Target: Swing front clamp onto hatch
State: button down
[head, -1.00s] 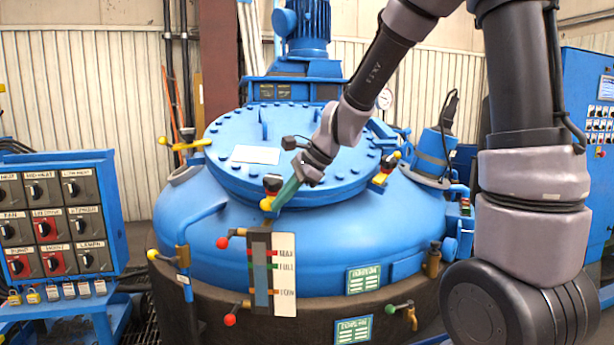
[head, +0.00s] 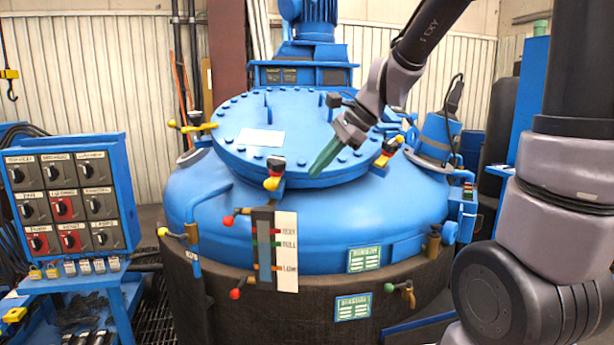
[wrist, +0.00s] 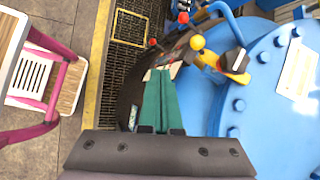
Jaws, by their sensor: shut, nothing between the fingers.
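The round blue hatch (head: 305,150) lies shut on top of the furnace, with bolts around its rim. The front clamp (head: 273,174), with a yellow knob and a black and red piece, stands at the hatch's front rim. In the wrist view the clamp (wrist: 217,62) has its black and red end by the rim of the hatch (wrist: 263,72); I cannot tell whether it bears on it. My gripper (head: 315,173), with green fingers, is shut and empty, right of the clamp and apart from it. In the wrist view its fingers (wrist: 159,75) point left of the clamp.
Another clamp (head: 388,151) stands at the hatch's right rim, and a yellow one (head: 192,127) at its left. A level gauge (head: 264,245) and valve handles are on the furnace front. A control panel (head: 68,195) stands at left. Floor grating (wrist: 130,30) shows in the wrist view.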

jog(key=shift+s+d+r, duration=0.5)
jog(key=shift+d+r, duration=0.05)
jog(key=shift+r, duration=0.1)
jog(key=s+d+r+n+t+h, duration=0.2)
jog(key=s+d+r+n, duration=0.1)
jog(key=s+d+n, duration=0.2)
jog(key=s+d+r+n+t+h, duration=0.2)
jog(key=s+d+n, duration=0.3)
jog(key=d, duration=0.4)
jog(key=shift+s+d+r+t+h, duration=0.2)
jog(key=shift+s+r+t+h, duration=0.1)
jog(key=shift+s+r+h, duration=0.3)
jog(key=shift+w+f, duration=0.1)
jog(key=shift+w, duration=0.05)
